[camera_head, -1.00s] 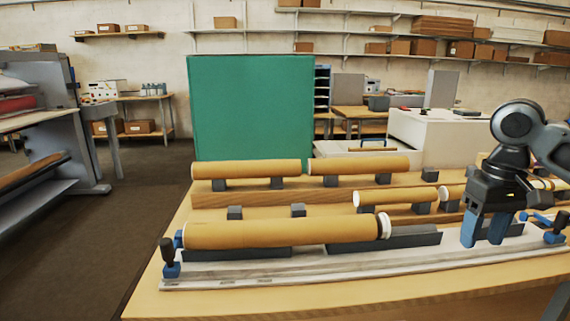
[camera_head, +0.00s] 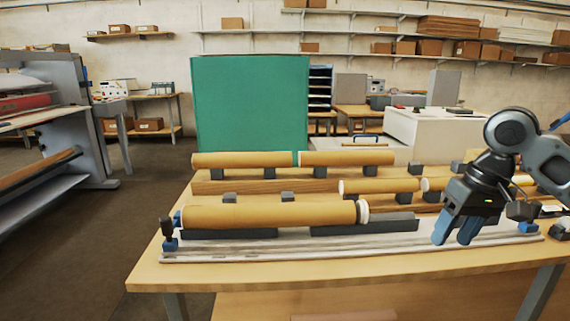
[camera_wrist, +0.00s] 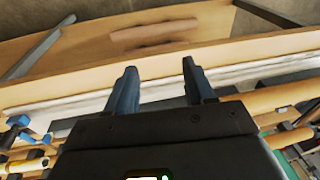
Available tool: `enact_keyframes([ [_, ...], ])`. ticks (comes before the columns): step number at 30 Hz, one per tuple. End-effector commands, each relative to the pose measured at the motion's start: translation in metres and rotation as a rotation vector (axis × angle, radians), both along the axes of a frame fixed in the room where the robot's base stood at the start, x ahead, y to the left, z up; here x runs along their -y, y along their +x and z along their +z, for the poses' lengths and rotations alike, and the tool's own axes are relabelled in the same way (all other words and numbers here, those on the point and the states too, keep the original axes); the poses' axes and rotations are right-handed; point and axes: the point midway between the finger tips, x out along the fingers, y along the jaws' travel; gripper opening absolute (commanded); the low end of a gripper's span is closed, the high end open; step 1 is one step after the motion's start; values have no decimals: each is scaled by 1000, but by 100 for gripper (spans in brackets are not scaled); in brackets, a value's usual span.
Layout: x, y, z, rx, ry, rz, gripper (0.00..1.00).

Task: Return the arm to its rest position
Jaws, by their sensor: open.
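My gripper (camera_head: 456,230) hangs at the right end of the workbench in the head view, in front of and above the pale rail (camera_head: 300,247). Its two blue fingers point down and are apart, with nothing between them. In the wrist view the open fingers (camera_wrist: 158,90) reach over the rail and the bench's front edge. My arm is bent above the bench's right side. A large tan roll (camera_head: 270,215) with a white end lies on dark cradles on the rail, left of my gripper and apart from it.
Several more tan rolls (camera_head: 245,160) rest on black supports along wooden bars behind. A blue and black clamp (camera_head: 169,236) stands at the rail's left end. A laminator-like machine (camera_head: 70,120) is at the far left. A green panel (camera_head: 250,105) stands behind the bench. The floor at left is clear.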

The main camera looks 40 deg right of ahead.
Motion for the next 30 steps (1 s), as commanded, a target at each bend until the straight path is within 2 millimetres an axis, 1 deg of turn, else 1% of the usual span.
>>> enact_keyframes([
  [1, -9, 10, -2, 33, 16, 14, 54],
  [5, -34, 40, -3, 136, 50, 48, 54],
  [8, -57, 65, -2, 232, 87, 76, 54],
  [11, -89, 95, 1, 354, 135, 104, 54],
  [12, -104, 108, 2, 411, 161, 113, 54],
  [14, -128, 126, 6, 501, 200, 125, 54],
  [15, -144, 137, 9, 561, 227, 127, 54],
  [18, -180, 160, 16, 700, 289, 123, 54],
  [21, -212, 175, 20, 822, 346, 101, 54],
  [24, -240, 183, 22, 928, 395, 64, 54],
  [27, -265, 185, 20, 1016, 432, 16, 54],
  [30, -286, 182, 12, 1086, 453, -43, 54],
])
